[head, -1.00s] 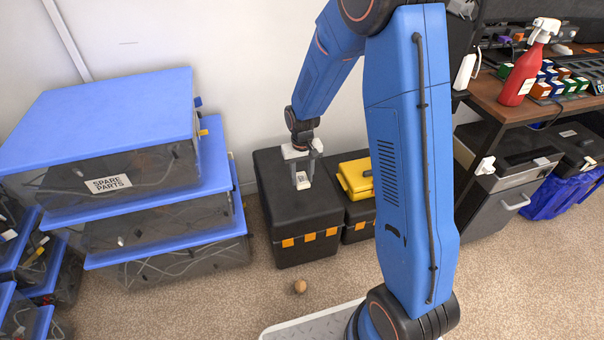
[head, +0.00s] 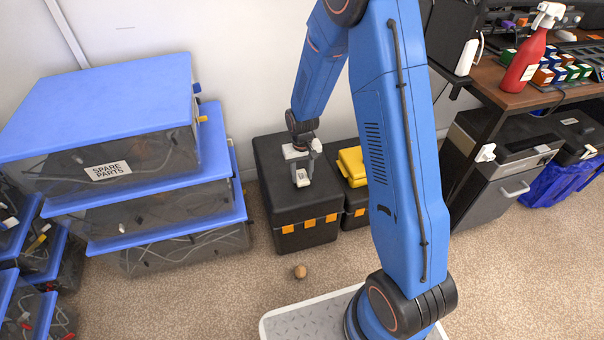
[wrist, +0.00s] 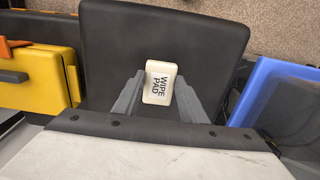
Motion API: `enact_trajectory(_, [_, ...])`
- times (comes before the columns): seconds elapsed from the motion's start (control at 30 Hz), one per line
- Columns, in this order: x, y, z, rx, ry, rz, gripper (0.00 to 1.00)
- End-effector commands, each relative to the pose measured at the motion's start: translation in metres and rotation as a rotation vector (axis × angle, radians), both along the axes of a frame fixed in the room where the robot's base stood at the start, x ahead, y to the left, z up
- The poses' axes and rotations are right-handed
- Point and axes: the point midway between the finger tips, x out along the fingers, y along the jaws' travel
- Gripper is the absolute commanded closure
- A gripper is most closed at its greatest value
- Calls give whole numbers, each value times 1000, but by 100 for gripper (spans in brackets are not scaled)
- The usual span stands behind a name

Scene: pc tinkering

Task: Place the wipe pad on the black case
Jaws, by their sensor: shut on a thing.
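The wipe pad (wrist: 160,82) is a small white block with black lettering, held between the two grey fingers of my gripper (wrist: 158,92) in the wrist view. In the head view the wipe pad (head: 302,178) hangs below my gripper (head: 302,174), over the top of the black case (head: 282,201). The black case has orange latches and stands on the floor by the wall. Its dark lid (wrist: 210,45) fills the middle of the wrist view behind the pad. I cannot tell whether the pad touches the lid.
A yellow case (head: 352,166) sits on another dark case to the right. Blue-lidded clear boxes (head: 105,105) are stacked to the left. A desk with a red spray bottle (head: 525,62) is at the right.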

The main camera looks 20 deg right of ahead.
Motion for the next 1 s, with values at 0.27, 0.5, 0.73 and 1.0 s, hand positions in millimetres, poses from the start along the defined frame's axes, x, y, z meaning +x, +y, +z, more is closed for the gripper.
enact_trajectory(0.27, [0, 0, 0, 0, 0, 0, 94])
enact_trajectory(0.5, [0, 0, -3, 0, 1, 0, 94])
enact_trajectory(0.73, [0, 0, -6, 0, 1, 0, 94])
enact_trajectory(1.0, [0, 0, -7, 0, 1, 0, 56])
